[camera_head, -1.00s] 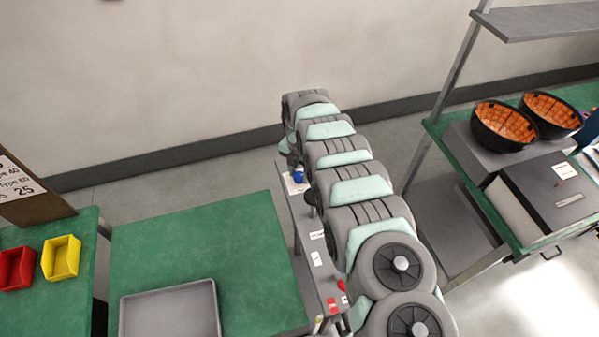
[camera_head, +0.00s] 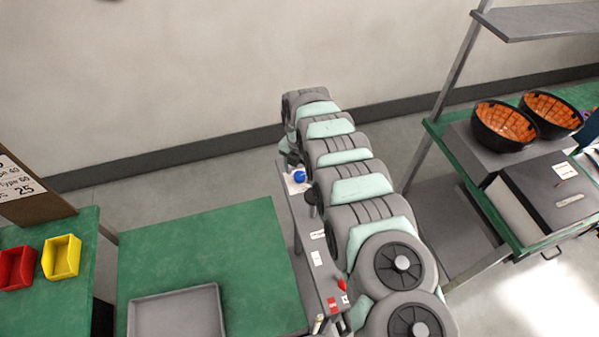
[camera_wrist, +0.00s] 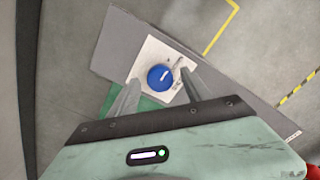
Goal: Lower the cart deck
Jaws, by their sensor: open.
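The cart deck (camera_head: 205,250) is a green-topped surface at the lower left of the middle in the head view. A grey tray (camera_head: 178,312) lies on it. A blue round knob (camera_head: 299,176) sits on a white plate at the far end of a narrow grey panel beside the deck. In the wrist view the blue knob (camera_wrist: 160,77) has a white pointer mark. My gripper (camera_wrist: 160,75) is open, with one finger on each side of the knob. Whether the fingers touch it is unclear. In the head view my arm hides most of the gripper.
The grey panel (camera_head: 318,259) also carries labels and a red knob (camera_head: 342,285) near its front. Red (camera_head: 15,268) and yellow (camera_head: 61,257) bins sit on a green bench at left. A rack at right holds two black bowls (camera_head: 504,126) with orange insides.

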